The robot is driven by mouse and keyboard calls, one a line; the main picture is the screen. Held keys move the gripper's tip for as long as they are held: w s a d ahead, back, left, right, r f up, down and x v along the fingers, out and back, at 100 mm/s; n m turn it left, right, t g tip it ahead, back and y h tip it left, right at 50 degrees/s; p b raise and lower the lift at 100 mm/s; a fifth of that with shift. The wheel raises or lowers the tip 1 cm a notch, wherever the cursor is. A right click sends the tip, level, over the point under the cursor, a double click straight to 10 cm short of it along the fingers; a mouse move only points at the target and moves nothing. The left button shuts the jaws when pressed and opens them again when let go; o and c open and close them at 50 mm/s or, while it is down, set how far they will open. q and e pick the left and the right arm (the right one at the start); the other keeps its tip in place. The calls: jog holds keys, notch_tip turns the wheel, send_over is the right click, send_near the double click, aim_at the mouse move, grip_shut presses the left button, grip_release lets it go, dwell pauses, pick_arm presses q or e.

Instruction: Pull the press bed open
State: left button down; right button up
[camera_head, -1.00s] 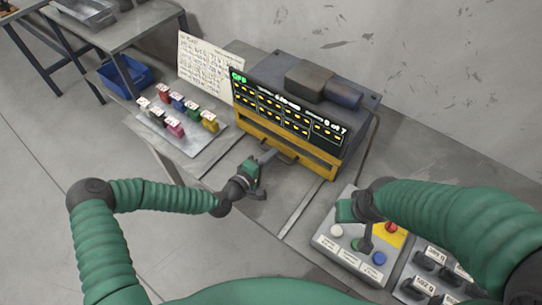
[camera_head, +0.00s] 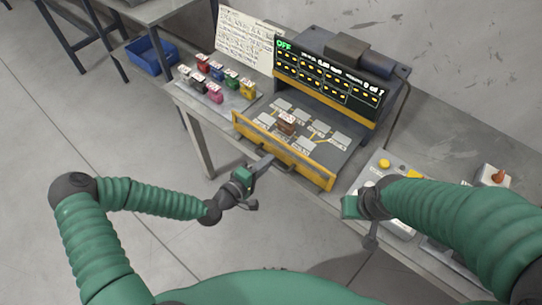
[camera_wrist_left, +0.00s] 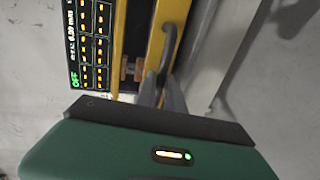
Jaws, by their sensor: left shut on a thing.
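The press bed (camera_head: 318,176) is a flat tray with a yellow front, slid out from under the press (camera_head: 335,75) toward me. Its surface carries several light pads and a small brown block with a white label (camera_head: 287,125). My left gripper (camera_head: 265,163) is shut on the dark handle (camera_head: 285,163) at the middle of the yellow front. The left wrist view shows the fingers (camera_wrist_left: 161,92) at the lower end of the handle (camera_wrist_left: 174,30). My right gripper (camera_head: 371,238) is over the control panel at the right; its fingers are too unclear to read.
Several coloured labelled blocks stand on a tray (camera_head: 215,100) left of the press. A written sheet (camera_head: 245,38) stands behind them. The control panel (camera_head: 385,163) with buttons is at the right, partly behind my right arm. A blue bin (camera_head: 152,55) is at the back left.

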pick_arm(q)
jog(key=s+a, duration=0.2)
jog(key=s, duration=0.1)
jog(key=shift+s+a+f, duration=0.15)
jog(key=shift+s+a, duration=0.05)
jog(key=shift+a, duration=0.15)
pick_arm(e)
jog(key=shift+w+d, duration=0.1)
jog(key=shift+d, duration=0.05)
pick_arm(q)
jog(key=shift+d, duration=0.1)
pick_arm(e)
jog(key=shift+d, duration=0.1)
pick_arm(q)
jog(key=c, duration=1.5)
grip_release()
jog(key=shift+w+d, duration=0.1)
jog(key=shift+w, duration=0.1)
jog(key=shift+o, duration=0.2)
pick_arm(e)
jog(key=shift+w+f, duration=0.1)
jog(key=shift+w, duration=0.05)
pick_arm(q)
jog(key=shift+s, duration=0.15)
